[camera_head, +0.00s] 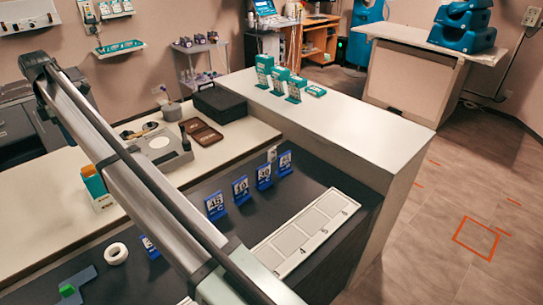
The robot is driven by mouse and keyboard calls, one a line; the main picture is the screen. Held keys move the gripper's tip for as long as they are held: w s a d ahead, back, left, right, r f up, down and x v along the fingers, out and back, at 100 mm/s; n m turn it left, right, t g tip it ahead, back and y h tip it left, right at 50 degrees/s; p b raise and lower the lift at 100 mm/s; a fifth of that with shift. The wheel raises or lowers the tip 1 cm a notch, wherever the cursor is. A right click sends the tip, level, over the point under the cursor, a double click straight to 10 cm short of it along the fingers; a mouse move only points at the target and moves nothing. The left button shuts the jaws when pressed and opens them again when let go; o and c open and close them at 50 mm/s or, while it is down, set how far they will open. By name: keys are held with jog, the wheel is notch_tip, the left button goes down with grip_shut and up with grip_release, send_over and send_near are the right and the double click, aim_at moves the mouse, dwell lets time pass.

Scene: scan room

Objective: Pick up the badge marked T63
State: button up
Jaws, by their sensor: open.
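Several blue badges with white number faces stand in a slanting row on the dark counter top. The nearest fully visible badge (215,205) seems to read 45 over a C. Behind it stand a second badge (240,190), a third badge (264,176) and a far badge (285,163); their marks are too small to read surely. Another badge (149,247) is partly hidden behind my arm. I cannot make out T63 on any of them. My arm crosses the picture from upper left to bottom centre. My gripper does not show.
A white numbered tray (303,233) lies right of the badges. A white tape roll (115,253) and a grey-green object (76,285) lie at lower left. A black case (219,103) and a brown wallet-like item (201,131) are behind. The raised white counter (345,128) borders the right.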

dwell(0.4)
jog(key=c, duration=0.3)
jog(key=shift+c, duration=0.2)
